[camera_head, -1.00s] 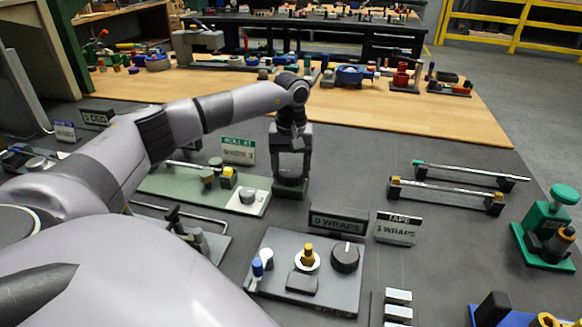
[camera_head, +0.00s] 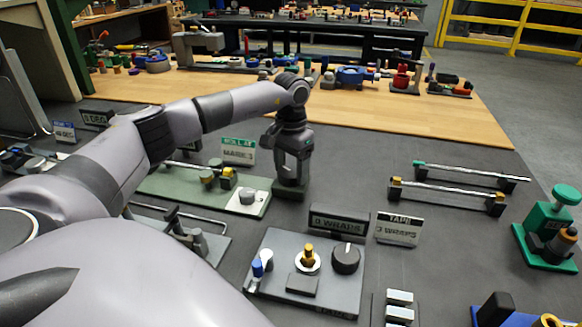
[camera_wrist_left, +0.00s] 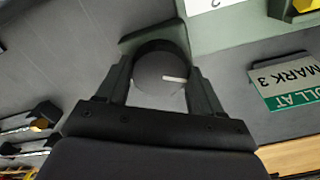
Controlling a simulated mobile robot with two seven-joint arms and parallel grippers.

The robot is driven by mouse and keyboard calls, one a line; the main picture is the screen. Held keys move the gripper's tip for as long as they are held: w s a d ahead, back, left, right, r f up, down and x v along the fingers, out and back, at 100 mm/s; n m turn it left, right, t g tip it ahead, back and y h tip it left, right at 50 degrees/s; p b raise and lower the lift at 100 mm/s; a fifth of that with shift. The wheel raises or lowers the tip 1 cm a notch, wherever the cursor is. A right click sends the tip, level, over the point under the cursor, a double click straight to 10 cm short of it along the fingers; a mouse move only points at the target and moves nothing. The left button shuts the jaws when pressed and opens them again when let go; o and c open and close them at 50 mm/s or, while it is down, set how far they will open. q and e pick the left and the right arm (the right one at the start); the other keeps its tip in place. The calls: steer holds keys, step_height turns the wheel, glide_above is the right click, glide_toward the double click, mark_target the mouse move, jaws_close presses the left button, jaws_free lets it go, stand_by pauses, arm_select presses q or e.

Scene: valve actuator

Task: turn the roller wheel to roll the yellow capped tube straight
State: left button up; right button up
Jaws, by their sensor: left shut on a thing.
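My left gripper (camera_head: 290,172) points down at the right end of the green roller board (camera_head: 160,184). In the left wrist view its two fingers are closed on either side of the dark round roller wheel (camera_wrist_left: 160,78), which has a white mark on its top. In the head view the gripper mostly hides the wheel. A yellow cap (camera_head: 228,172) shows on the board left of the gripper, with a thin tube (camera_head: 183,164) running left from that area. The tube's exact alignment is too small to tell. My right gripper is not in view.
A sign (camera_head: 238,152) reading "ROLL AT MARK 3" stands behind the board. A light plate with a round knob (camera_head: 247,196) lies left of the gripper. The tape board (camera_head: 335,296) is in front. Two rod racks (camera_head: 450,192) lie right; dark mat between is clear.

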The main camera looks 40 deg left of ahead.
mark_target(291, 171)
arm_select(q)
steer(key=shift+w+r, duration=0.15)
steer(key=shift+r, duration=0.1)
steer(key=o, duration=1)
steer(key=shift+o, duration=0.2)
steer(key=shift+f, duration=0.1)
step_height(291, 171, up, 7)
steer(key=shift+r+b, duration=0.1)
steer(key=shift+b, duration=0.3)
